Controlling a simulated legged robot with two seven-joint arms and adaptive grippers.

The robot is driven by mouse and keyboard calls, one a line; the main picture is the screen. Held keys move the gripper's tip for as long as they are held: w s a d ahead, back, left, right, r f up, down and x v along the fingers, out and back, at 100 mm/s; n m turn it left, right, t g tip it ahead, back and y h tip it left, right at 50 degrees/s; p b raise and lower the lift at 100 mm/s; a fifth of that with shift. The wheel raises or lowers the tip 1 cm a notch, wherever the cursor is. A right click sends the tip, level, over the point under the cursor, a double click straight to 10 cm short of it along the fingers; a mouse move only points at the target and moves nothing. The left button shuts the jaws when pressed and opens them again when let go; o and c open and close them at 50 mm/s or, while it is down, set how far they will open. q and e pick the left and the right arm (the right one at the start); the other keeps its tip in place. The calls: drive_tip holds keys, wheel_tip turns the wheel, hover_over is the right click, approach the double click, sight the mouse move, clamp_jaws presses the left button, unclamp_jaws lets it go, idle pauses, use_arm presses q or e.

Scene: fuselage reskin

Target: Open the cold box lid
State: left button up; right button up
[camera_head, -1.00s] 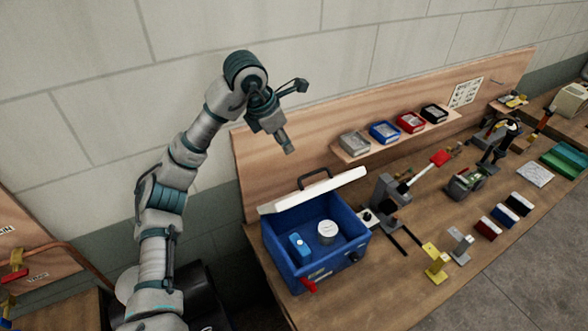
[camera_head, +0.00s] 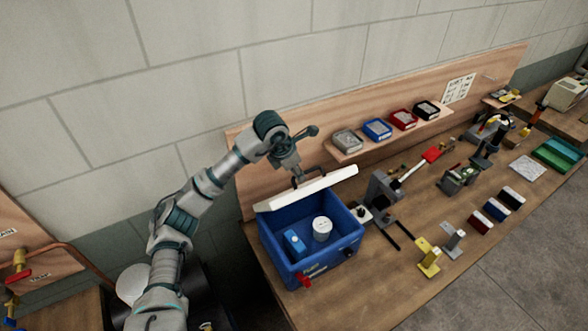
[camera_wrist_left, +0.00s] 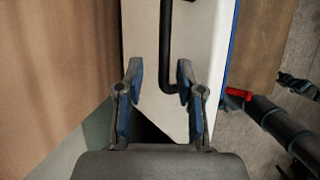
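The blue cold box (camera_head: 335,257) stands open on the left end of the workbench. Its white lid (camera_head: 318,190) is swung up at the back rim, so the inside shows. A white round tub (camera_head: 322,228) and a blue item (camera_head: 295,243) sit inside. My left gripper (camera_head: 299,178) is just above and behind the lid, close to its dark handle. In the left wrist view its open fingers (camera_wrist_left: 158,80) point along the white lid (camera_wrist_left: 200,50), with the end of the black handle (camera_wrist_left: 165,50) between them. Contact is not clear. My right gripper does not show.
A red latch (camera_head: 304,280) is on the box front. A grey stand with a red-ended lever (camera_head: 383,190) is right of the box. A shelf (camera_head: 345,155) with small bins hangs behind. Yellow and grey brackets (camera_head: 428,255) stand at the bench front.

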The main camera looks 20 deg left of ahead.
use_arm(q)
drive_tip(key=shift+w+d+r, duration=0.1)
drive_tip(key=shift+w+d, duration=0.1)
drive_tip(key=shift+d, duration=0.65)
clamp_jaws()
drive_tip(key=shift+a, duration=0.35)
drive_tip(key=shift+w+a, duration=0.1)
drive_tip(key=shift+a, duration=0.2)
drive_tip(key=shift+w+a+r, duration=0.25)
drive_tip(key=shift+w+a, duration=0.05)
drive_tip(key=shift+a, duration=0.05)
drive_tip(key=w+a+p, duration=0.2)
drive_tip(key=w+a, duration=0.6)
drive_tip(key=a, duration=0.3)
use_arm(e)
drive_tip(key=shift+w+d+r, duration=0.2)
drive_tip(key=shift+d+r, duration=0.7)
use_arm(q)
drive_tip(key=shift+w+a, duration=0.1)
